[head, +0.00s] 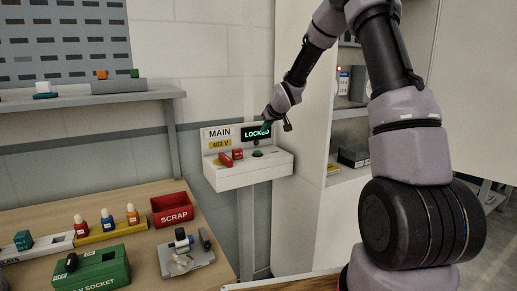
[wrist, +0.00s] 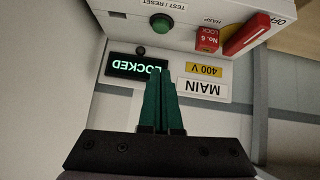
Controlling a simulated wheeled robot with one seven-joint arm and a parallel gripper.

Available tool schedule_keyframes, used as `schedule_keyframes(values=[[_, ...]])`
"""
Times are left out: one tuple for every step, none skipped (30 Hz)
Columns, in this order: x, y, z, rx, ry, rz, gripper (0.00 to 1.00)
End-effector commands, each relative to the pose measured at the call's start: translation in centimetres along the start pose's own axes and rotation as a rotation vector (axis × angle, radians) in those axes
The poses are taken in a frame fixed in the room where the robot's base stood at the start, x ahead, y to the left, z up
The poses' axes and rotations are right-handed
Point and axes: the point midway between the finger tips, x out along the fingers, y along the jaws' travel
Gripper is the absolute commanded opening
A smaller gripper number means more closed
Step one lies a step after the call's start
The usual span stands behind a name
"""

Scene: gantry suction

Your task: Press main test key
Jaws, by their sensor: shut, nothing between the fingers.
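The main test key, a round green button (wrist: 161,23) labelled TEST / RESET, sits on the white MAIN 400 V box (head: 225,178); it also shows in the head view (head: 257,154). In the wrist view the box appears upside down. My gripper (wrist: 160,75) has its two green fingers together, with nothing between them. The fingertips point toward the box and overlap the lit LOCKED display (wrist: 122,67) in the wrist view. They look apart from the green button. In the head view my gripper (head: 268,118) is in front of the box's upright panel, above the button.
A red switch handle (wrist: 246,35) and a red lock tag (wrist: 208,39) stand beside the button on the same box. A small dark knob (wrist: 141,50) is close by. A workbench with a red SCRAP bin (head: 172,209) lies lower left. A white cabinet stands right.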

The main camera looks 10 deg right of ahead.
Motion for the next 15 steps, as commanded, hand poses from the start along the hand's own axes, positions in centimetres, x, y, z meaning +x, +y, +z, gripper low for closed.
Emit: schedule_keyframes(values=[[0.1, 0.0, 0.0, -0.001, 0.001, -0.001, 0.00], [0.1, 0.0, 0.0, -0.001, 0.001, -0.001, 0.00], [0.1, 0.0, 0.0, -0.001, 0.001, -0.001, 0.00], [0.1, 0.0, 0.0, -0.001, 0.001, -0.001, 0.00], [0.0, 0.0, 0.0, -0.001, 0.001, 0.000, 0.00], [0.0, 0.0, 0.0, 0.000, 0.000, 0.000, 0.00], [0.0, 0.0, 0.0, 0.000, 0.000, 0.000, 0.00], [0.0, 0.0, 0.0, 0.000, 0.000, 0.000, 0.00], [0.1, 0.0, 0.0, 0.000, 0.000, 0.000, 0.00], [0.2, 0.0, 0.0, 0.000, -0.001, 0.000, 0.00], [0.3, 0.0, 0.1, 0.000, -0.001, 0.000, 0.00], [0.6, 0.0, 0.1, 0.001, -0.001, -0.001, 0.00], [0.9, 0.0, 0.1, 0.001, -0.002, -0.001, 0.00], [1.2, -0.1, 0.1, 0.000, -0.002, -0.001, 0.00], [1.8, -0.1, 0.1, 0.000, -0.002, -0.002, 0.00]])
